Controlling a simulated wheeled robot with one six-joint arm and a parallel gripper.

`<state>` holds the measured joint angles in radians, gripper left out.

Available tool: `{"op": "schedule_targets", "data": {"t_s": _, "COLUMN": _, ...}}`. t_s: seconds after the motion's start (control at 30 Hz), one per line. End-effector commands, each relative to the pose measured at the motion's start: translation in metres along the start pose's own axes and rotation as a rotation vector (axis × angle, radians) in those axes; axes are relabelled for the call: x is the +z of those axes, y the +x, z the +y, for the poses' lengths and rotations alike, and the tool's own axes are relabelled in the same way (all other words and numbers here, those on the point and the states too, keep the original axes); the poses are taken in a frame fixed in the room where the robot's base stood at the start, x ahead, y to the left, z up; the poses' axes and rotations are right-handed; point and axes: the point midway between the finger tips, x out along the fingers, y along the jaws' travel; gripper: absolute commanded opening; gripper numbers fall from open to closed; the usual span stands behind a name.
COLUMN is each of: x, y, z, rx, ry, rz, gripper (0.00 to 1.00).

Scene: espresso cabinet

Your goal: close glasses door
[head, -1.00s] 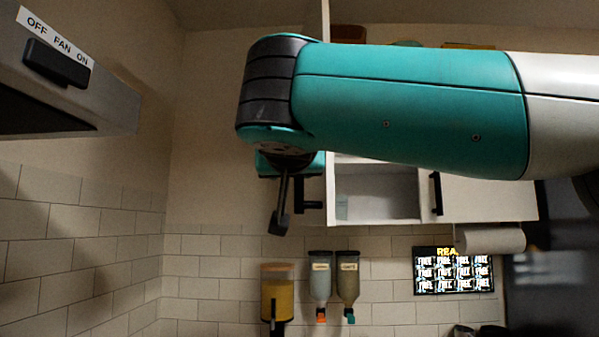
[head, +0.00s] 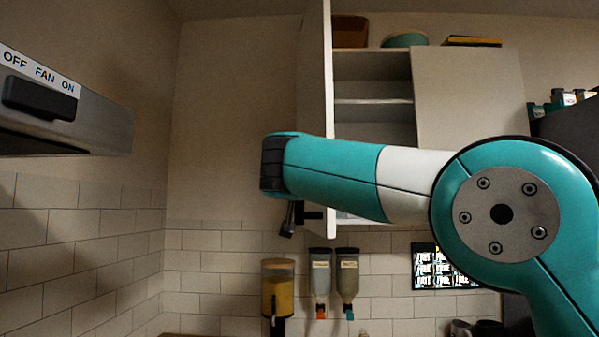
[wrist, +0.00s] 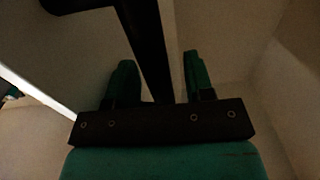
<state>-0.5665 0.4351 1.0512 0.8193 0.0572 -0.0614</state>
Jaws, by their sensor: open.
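The glasses door (head: 314,90) is the white left door of the wall cabinet. It stands open, swung out toward me and seen nearly edge-on in the head view. Its black handle (head: 313,215) is low on its left face. In the wrist view the handle (wrist: 150,45) is a dark bar running between the two fingers. My gripper (wrist: 160,75) is open around the bar, with a green finger on each side. In the head view part of my gripper (head: 287,220) shows just left of the handle; my arm hides the lower cabinet.
The right cabinet door (head: 465,100) is shut. Open shelves (head: 372,101) show between the doors. A brown box (head: 350,31), a teal bowl (head: 404,40) and a yellow item (head: 472,41) sit on top. Dispensers (head: 320,280) hang below. A fan hood (head: 60,105) juts in at left.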

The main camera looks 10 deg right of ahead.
Motion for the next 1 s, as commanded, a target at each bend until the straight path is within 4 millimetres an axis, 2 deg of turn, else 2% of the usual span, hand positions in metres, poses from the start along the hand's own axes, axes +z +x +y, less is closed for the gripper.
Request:
{"op": "schedule_targets", "data": {"t_s": 0.2, "x": 0.0, "y": 0.017, "z": 0.0, "rx": 0.0, "ry": 0.0, "rz": -0.001, "gripper": 0.48}}
{"op": "schedule_targets", "data": {"t_s": 0.47, "x": 0.001, "y": 0.018, "z": 0.0, "rx": 0.0, "ry": 0.0, "rz": 0.0, "gripper": 0.48}}
{"op": "schedule_targets", "data": {"t_s": 0.5, "x": 0.001, "y": 0.018, "z": 0.0, "rx": 0.0, "ry": 0.0, "rz": 0.0, "gripper": 0.44}}
{"op": "schedule_targets", "data": {"t_s": 0.7, "x": 0.001, "y": 0.017, "z": 0.0, "rx": 0.0, "ry": 0.0, "rz": 0.0, "gripper": 0.0}}
{"op": "schedule_targets", "data": {"t_s": 1.0, "x": 0.001, "y": 0.015, "z": 0.0, "rx": -0.024, "ry": 0.0, "rz": 0.0, "gripper": 0.0}}
